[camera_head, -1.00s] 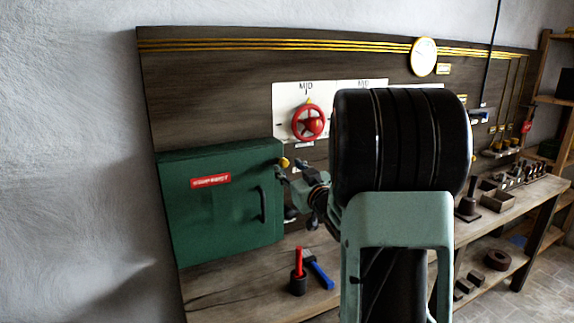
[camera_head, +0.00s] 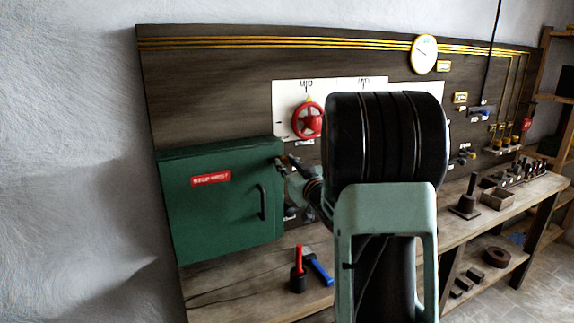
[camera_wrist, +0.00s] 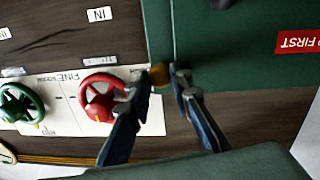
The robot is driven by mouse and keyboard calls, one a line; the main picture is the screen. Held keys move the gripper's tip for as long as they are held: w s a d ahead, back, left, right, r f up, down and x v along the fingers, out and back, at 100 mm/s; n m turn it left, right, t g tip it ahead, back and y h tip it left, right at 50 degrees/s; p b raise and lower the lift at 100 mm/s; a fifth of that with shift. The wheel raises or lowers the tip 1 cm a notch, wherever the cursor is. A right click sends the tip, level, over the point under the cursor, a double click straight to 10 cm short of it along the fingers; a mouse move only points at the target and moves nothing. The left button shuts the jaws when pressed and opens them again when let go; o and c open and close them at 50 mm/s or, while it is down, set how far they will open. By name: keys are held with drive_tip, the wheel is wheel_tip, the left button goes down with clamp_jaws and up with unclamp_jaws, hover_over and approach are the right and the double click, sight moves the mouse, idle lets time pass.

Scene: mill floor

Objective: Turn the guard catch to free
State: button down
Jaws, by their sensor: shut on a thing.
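The guard catch shows as a yellow knob (camera_wrist: 160,74) at the edge of the green guard box (camera_wrist: 240,70) in the wrist view. My gripper (camera_wrist: 161,78) has one fingertip on each side of the knob and is shut on it. In the head view my gripper (camera_head: 283,164) is at the upper right edge of the green box (camera_head: 222,215) and hides the knob. The box door is closed, with a red label and a dark handle. The exact angle of the catch cannot be told.
A red handwheel (camera_head: 308,120) sits on a white panel just right of the box; a green handwheel (camera_wrist: 22,105) is beside it in the wrist view. A red-handled tool (camera_head: 298,270) and a blue tool (camera_head: 319,270) are on the bench below.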

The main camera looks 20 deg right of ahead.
drive_tip(key=m+p, duration=0.1)
drive_tip(key=m, duration=0.3)
drive_tip(key=shift+r+m, duration=0.1)
drive_tip(key=shift+m, duration=0.3)
drive_tip(key=m+p, duration=0.2)
drive_tip(key=m, duration=0.2)
drive_tip(key=shift+d+g+p, duration=0.1)
drive_tip(key=shift+g+p, duration=0.2)
drive_tip(key=shift+p, duration=0.05)
drive_tip(key=m+y+p, duration=0.1)
drive_tip(key=m+p, duration=0.3)
drive_tip(key=m, duration=0.1)
drive_tip(key=shift+r, duration=0.1)
drive_tip(key=shift+m+p, duration=1.1)
drive_tip(key=shift+m, duration=0.5)
drive_tip(key=c, duration=1.7)
unclamp_jaws()
drive_tip(key=shift+c, duration=0.2)
drive_tip(key=shift+s, duration=0.1)
